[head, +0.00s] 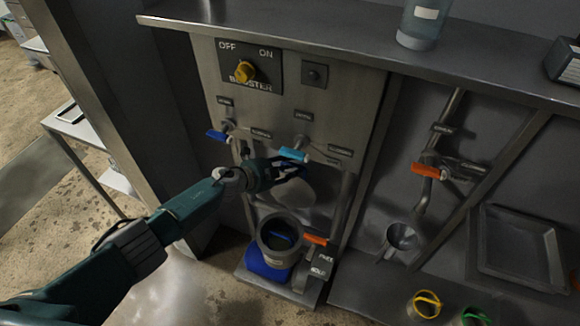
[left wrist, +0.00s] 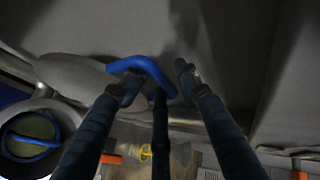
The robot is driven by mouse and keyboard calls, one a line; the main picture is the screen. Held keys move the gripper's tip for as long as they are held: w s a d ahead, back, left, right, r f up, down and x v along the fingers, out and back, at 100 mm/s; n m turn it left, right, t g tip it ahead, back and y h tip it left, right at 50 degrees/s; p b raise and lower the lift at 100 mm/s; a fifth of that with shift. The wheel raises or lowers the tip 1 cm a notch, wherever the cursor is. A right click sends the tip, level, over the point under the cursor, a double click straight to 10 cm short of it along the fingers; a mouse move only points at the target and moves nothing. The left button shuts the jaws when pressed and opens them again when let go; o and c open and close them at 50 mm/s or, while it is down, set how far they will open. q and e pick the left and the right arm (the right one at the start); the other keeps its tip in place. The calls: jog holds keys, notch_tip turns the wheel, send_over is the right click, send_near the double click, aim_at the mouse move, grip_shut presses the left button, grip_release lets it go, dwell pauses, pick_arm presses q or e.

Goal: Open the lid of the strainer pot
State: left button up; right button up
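The strainer pot (head: 264,240) stands low at the wall unit, on a blue base. Its mouth is uncovered, and a blue bar shows inside; the pot also shows in the left wrist view (left wrist: 72,122). The round grey lid (head: 296,194) is tilted up behind the pot; it also shows in the left wrist view (left wrist: 72,76) with a bent blue handle (left wrist: 146,66). My left gripper (head: 300,168) is in front of the lid's upper part. Its fingers are spread, with the blue handle among them; whether they touch it is unclear. My right gripper is out of view.
Above the left gripper are a light blue valve lever (head: 293,154) and a dark blue one (head: 216,136). An orange lever (head: 316,239) is beside the pot. A funnel (head: 404,237) and metal tray (head: 525,250) are at the right. A steel shelf (head: 330,38) runs overhead.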

pick_arm(q)
jog(key=shift+a+r, duration=0.25)
jog(key=shift+r, duration=0.05)
jog(key=v, duration=1.1)
jog(key=shift+s, duration=0.3)
